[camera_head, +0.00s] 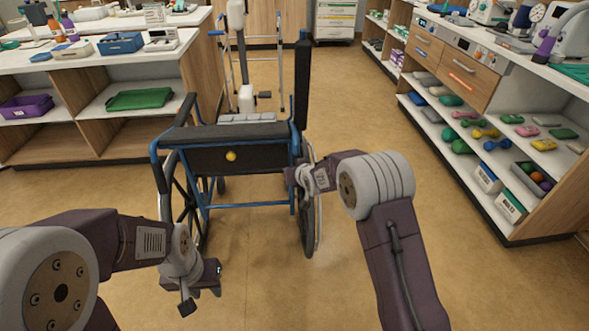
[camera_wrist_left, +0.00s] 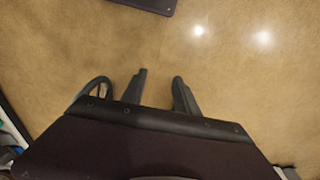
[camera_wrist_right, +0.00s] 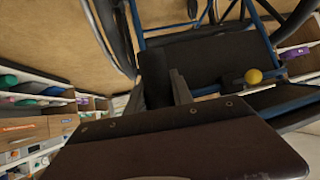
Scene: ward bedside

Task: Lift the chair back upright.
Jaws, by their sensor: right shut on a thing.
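A wheelchair with a blue frame (camera_head: 245,205) stands on its wheels on the floor. Its black back panel (camera_head: 207,160), with a yellow knob (camera_head: 231,156), faces me; a dark padded surface (camera_head: 235,132) lies along its top. The panel and the knob (camera_wrist_right: 253,76) also show in the right wrist view. My right gripper (camera_wrist_right: 160,95) is at the panel's right edge, shut on the black chair back; the exact contact is partly hidden. My left gripper (camera_head: 202,297) is open and empty, low in front of the chair's left wheel; its parted fingers (camera_wrist_left: 159,88) show bare floor between them.
A black padded bar (camera_head: 302,80) stands upright at the chair's right. A blue and white walker-like frame (camera_head: 245,60) stands behind. Shelving with trays (camera_head: 140,98) is at left, and a shelf unit (camera_head: 470,125) at right. Floor around the chair's near side is clear.

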